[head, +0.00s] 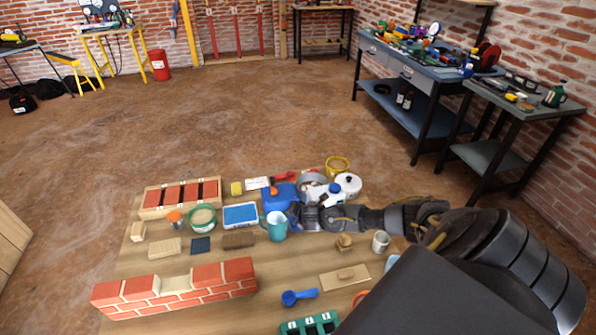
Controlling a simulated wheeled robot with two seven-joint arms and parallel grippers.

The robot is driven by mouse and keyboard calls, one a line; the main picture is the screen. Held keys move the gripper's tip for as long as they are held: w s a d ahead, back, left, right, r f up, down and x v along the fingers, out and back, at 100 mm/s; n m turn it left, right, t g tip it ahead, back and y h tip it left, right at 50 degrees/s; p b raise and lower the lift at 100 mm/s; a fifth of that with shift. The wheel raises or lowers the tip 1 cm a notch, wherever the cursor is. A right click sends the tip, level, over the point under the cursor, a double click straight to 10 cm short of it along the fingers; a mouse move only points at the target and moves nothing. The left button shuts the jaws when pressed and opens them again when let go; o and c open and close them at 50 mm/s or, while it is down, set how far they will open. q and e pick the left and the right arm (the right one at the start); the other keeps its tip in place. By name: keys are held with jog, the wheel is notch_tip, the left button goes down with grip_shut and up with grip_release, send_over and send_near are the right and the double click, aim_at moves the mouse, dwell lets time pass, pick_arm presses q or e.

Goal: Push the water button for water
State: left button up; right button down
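My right gripper (298,216) comes in from the right over the wooden table. Its fingertips are near a teal mug (275,227) and a blue box-like item (279,194) with orange on top. The fingers are small and dark, so I cannot tell whether they are open or touch either item. A white container with a blue cap (334,188) stands just behind the gripper and arm, partly hidden. No clearly marked water button can be made out. My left gripper is not in view.
A low brick wall (175,290) stands at the table's front left. A brick tray (180,197), a green-rimmed bowl (203,217), a blue-framed tray (241,215), a white pot (348,184) and a yellow bucket (338,164) surround the work area. A blue scoop (298,297) lies in front.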

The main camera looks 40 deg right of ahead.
jog(key=shift+f+b, duration=0.35)
jog(key=shift+f, duration=0.1)
dwell(0.6)
jog(key=shift+r+p, duration=1.05)
jog(key=shift+r, duration=0.05)
jog(key=shift+r, duration=0.1)
notch_tip(320, 180, up, 5)
jog(key=p, duration=0.4)
jog(key=shift+p, duration=0.3)
